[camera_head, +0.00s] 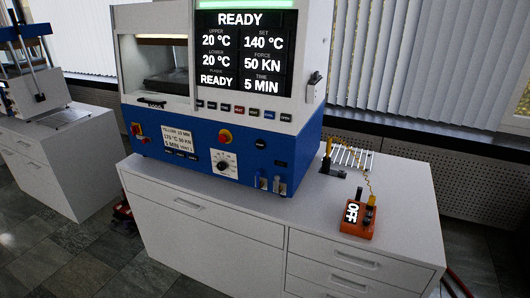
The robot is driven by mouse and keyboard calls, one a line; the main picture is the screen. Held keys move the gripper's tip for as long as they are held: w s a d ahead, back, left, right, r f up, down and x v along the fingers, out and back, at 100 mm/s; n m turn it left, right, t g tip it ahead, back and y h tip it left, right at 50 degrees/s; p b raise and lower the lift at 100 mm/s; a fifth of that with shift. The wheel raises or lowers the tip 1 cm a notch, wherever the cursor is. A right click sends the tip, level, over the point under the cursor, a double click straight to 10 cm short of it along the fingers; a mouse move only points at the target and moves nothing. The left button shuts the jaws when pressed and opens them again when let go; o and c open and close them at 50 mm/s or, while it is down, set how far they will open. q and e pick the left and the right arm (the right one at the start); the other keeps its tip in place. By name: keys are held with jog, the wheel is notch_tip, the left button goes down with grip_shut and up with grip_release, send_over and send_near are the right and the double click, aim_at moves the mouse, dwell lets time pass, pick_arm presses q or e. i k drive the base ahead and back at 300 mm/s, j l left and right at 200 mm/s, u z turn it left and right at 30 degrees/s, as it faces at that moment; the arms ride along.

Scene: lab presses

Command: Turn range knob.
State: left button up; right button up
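An orange handheld box (357,222) with a display reading "OFF" lies on the right part of the white cabinet top. A black rotary knob (222,167) sits on a white dial plate on the blue lower front of the press. Its pointer setting and labels are too small to read. Neither of my grippers shows in the head view.
The press (210,100) stands on the white cabinet (205,228). Its screen (243,50) reads "READY". A wire rack (352,157) and yellow cord lie behind the orange box.

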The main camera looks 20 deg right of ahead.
aim_at(366, 221)
jog(key=z, duration=1)
